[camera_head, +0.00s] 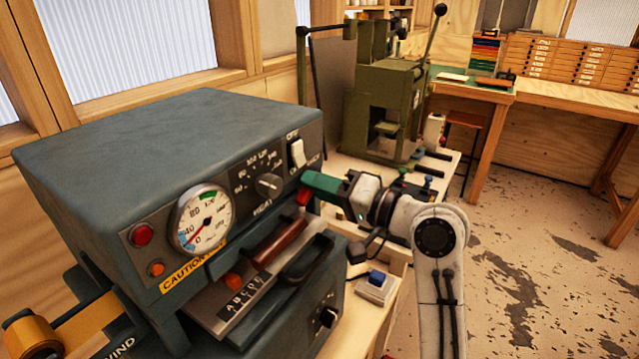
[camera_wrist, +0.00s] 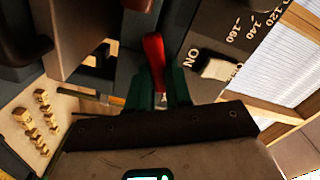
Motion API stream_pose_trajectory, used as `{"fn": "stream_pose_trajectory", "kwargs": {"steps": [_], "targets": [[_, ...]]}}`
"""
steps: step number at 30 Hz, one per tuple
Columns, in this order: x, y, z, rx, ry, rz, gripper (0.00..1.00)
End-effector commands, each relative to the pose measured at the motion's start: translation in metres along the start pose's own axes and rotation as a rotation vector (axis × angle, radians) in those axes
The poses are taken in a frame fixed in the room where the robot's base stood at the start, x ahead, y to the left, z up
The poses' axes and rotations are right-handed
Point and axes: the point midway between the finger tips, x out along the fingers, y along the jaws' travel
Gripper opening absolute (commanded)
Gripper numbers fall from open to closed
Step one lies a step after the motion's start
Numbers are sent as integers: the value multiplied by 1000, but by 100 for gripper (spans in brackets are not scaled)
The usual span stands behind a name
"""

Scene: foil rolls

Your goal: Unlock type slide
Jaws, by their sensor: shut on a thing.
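The machine is a blue-grey foil press (camera_head: 130,130). Its type slide (camera_head: 222,310), a metal plate with a black letter label, sits in the opening below the gauge, with a dark handle (camera_head: 312,262) at its right end. A red lever (camera_head: 303,197) stands at the press's right front edge; it also shows in the wrist view (camera_wrist: 154,52). My gripper (camera_head: 312,188), with green fingers, reaches it from the right and is shut on it. In the wrist view the fingers (camera_wrist: 160,92) close around the lever's lower part, hiding its base.
A white rocker switch (camera_head: 297,152) and a heat knob (camera_head: 268,185) sit close to my fingers. Small brass pieces (camera_wrist: 38,118) lie at the left in the wrist view. A green press (camera_head: 385,110) stands behind. The floor at right is clear.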

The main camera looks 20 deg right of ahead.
Motion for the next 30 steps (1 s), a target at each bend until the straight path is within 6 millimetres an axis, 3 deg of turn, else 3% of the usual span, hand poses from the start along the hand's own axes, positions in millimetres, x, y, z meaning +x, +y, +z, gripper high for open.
{"fn": "stream_pose_trajectory", "kwargs": {"steps": [18,30], "targets": [[-1,-4,-2,386,0,5,0],[-1,-1,-1,510,0,4,0]]}}
